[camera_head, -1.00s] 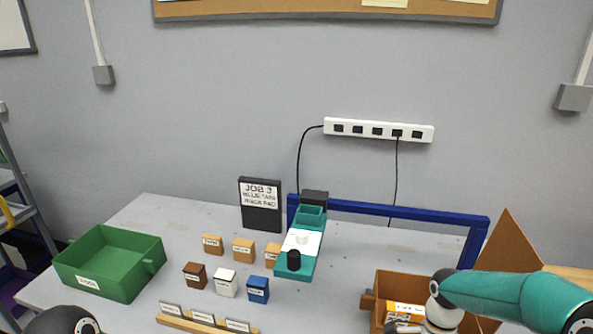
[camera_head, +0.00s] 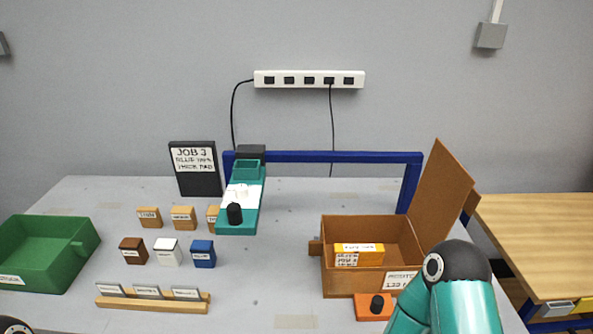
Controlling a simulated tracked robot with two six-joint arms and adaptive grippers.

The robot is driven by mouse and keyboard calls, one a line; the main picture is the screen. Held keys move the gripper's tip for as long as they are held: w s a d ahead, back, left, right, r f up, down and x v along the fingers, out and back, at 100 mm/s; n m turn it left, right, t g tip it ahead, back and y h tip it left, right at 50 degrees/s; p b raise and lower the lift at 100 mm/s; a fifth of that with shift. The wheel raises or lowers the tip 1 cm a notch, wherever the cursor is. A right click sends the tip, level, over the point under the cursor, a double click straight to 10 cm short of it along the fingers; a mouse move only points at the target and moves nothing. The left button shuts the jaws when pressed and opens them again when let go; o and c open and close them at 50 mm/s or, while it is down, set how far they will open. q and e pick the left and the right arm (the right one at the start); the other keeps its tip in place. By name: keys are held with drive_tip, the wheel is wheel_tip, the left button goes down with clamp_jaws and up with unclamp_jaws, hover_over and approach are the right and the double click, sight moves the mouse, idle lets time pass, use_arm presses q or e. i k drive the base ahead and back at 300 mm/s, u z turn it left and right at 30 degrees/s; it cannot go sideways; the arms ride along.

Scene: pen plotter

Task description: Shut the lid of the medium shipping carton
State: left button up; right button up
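A brown carton (camera_head: 338,281) stands at the right of the grey table. Its lid (camera_head: 441,196) is open, standing up and tilted outward on the right side. An orange-yellow box (camera_head: 371,258) and a pale labelled item (camera_head: 346,260) lie inside. A white label (camera_head: 400,281) on the front is partly covered by my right arm; I cannot read it fully, so the carton's size name is not clear. My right arm is in front of the carton's right corner, but its gripper is not visible. Only a dark piece of my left arm shows at the bottom left; its gripper is out of view.
An orange block with a black knob (camera_head: 374,307) sits before the carton. A teal plotter carriage (camera_head: 237,227) and blue frame (camera_head: 338,157) stand behind. Small blocks, a wooden label rack (camera_head: 152,303) and a green bin (camera_head: 48,280) are left. A wooden table (camera_head: 537,235) is right.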

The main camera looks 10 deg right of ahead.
sight(445, 188)
drive_tip(key=u, duration=0.6)
drive_tip(key=i, duration=0.1)
drive_tip(key=z, duration=1.7)
